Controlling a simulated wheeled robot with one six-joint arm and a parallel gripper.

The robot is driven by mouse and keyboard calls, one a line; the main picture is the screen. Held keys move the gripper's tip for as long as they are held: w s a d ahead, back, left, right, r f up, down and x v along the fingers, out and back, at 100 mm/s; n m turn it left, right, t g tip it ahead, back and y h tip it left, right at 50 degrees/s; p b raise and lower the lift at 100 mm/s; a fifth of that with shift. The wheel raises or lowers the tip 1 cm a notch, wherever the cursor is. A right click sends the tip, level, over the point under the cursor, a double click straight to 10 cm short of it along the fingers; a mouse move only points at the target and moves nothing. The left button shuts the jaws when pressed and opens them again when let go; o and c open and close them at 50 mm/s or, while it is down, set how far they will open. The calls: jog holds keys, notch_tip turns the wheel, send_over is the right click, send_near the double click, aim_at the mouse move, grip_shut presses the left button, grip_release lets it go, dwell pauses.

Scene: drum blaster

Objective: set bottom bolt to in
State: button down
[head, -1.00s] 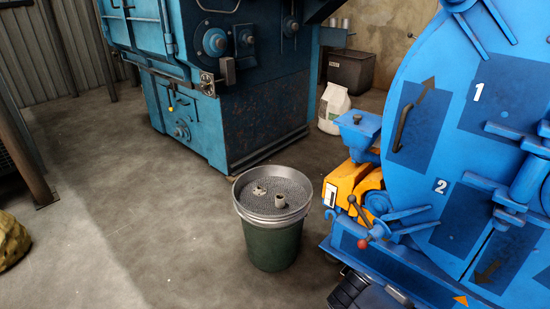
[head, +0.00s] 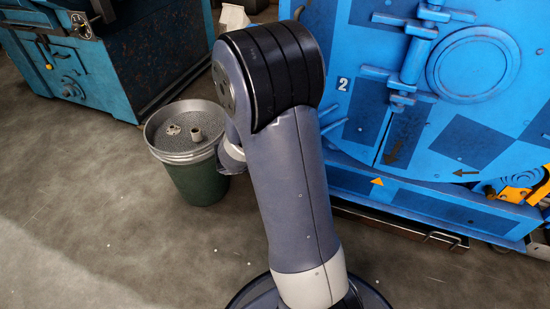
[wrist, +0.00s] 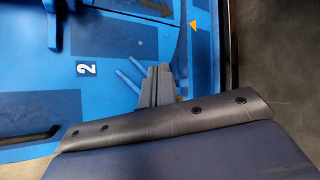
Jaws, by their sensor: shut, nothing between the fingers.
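The blue drum door (head: 465,125) fills the right of the head view, with a white number 2 on it. The same door (wrist: 40,100) shows sideways in the wrist view. Two thin blue rods (wrist: 128,82) stick out near the number 2. They appear to belong to the bottom bolt, but I cannot tell its setting. My gripper (wrist: 158,70) is shut and empty, its fingertips beside the rods; I cannot tell whether they touch.
A green bucket (head: 195,180) with a grey-filled top stands left of my arm. A teal machine (head: 80,70) is at the back left. A blue ledge (head: 430,205) runs below the door. The concrete floor (head: 60,200) at left is clear.

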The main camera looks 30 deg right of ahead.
jog(key=w+a+f+n+t+h+b, duration=0.1)
jog(key=w+a+f+n+t+h, duration=0.3)
jog(key=w+f, duration=0.7)
jog(key=w+f+n+t+h+b, duration=0.15)
jog(key=w+f+t, duration=0.55)
jog(key=f, duration=0.9)
jog(key=w+d+r+b, duration=0.1)
jog(key=d+r, duration=0.3)
jog(key=d, duration=0.4)
jog(key=shift+w+r+n+b, duration=0.2)
jog(key=shift+r+n+b, duration=0.15)
jog(key=shift+b, duration=0.3)
jog(key=shift+y, duration=0.25)
